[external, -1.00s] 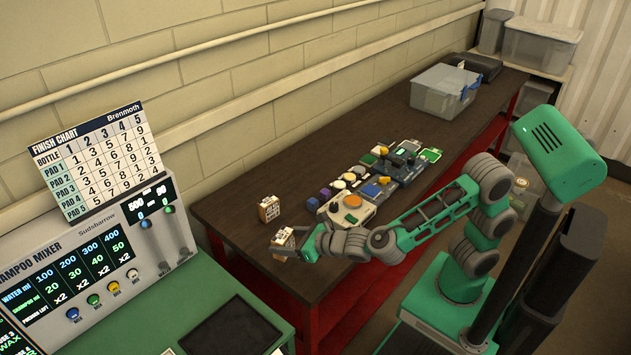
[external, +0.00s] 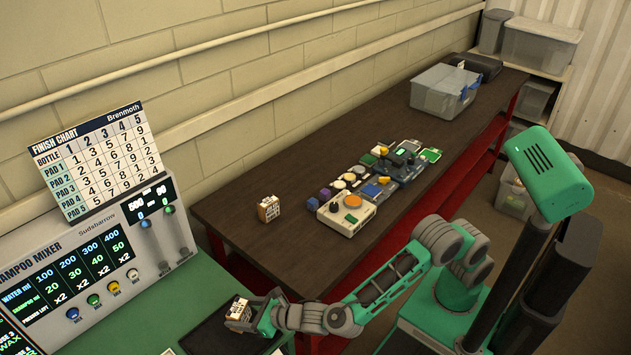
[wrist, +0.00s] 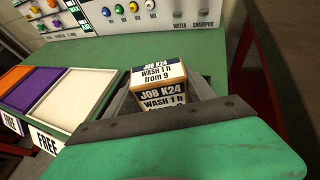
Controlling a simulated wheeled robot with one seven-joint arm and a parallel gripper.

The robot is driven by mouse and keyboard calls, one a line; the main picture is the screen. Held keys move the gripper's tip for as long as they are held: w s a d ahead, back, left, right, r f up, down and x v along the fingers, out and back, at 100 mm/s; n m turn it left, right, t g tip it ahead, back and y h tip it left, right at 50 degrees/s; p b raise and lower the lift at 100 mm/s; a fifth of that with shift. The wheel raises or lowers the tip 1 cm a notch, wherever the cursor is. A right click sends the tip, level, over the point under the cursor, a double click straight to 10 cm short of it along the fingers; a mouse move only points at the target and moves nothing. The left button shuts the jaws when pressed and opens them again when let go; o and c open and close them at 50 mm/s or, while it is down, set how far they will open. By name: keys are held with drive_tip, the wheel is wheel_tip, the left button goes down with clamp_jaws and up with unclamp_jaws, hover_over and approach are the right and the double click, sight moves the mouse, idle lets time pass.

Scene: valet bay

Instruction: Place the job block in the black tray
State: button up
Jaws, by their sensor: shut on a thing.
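The job block (external: 238,311) is a small tan box with white labels. In the wrist view the job block (wrist: 160,74) reads "JOB K24, WASH 1 h from 9". My gripper (external: 246,318) is shut on it, and in the wrist view its jaws (wrist: 165,98) flank the block. The black tray (external: 203,338) lies on the green counter in the external view, partly hidden by my gripper and the block. The block appears over the tray's upper right part; its height above it is hard to tell.
A white tray (wrist: 66,100), a purple tray (wrist: 37,88) and an orange tray lie left on the counter, with "FREE" labels in front. The mixer console (external: 110,265) stands behind. A similar block (external: 269,208) and several gadgets stand on the brown bench (external: 240,225).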

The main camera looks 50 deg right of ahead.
drive_tip(key=shift+w+a+f, duration=0.2)
drive_tip(key=shift+a+f, duration=0.05)
drive_tip(key=shift+f, duration=0.1)
drive_tip(key=shift+w+a+f, duration=0.1)
drive_tip(key=shift+f, duration=1.55)
drive_tip(key=shift+f, duration=0.1)
drive_tip(key=o, duration=1.5)
drive_tip(key=shift+f, duration=0.1)
drive_tip(key=shift+c, duration=0.2)
drive_tip(key=shift+r, duration=0.25)
drive_tip(key=v, duration=1.2)
drive_tip(key=shift+f, duration=0.15)
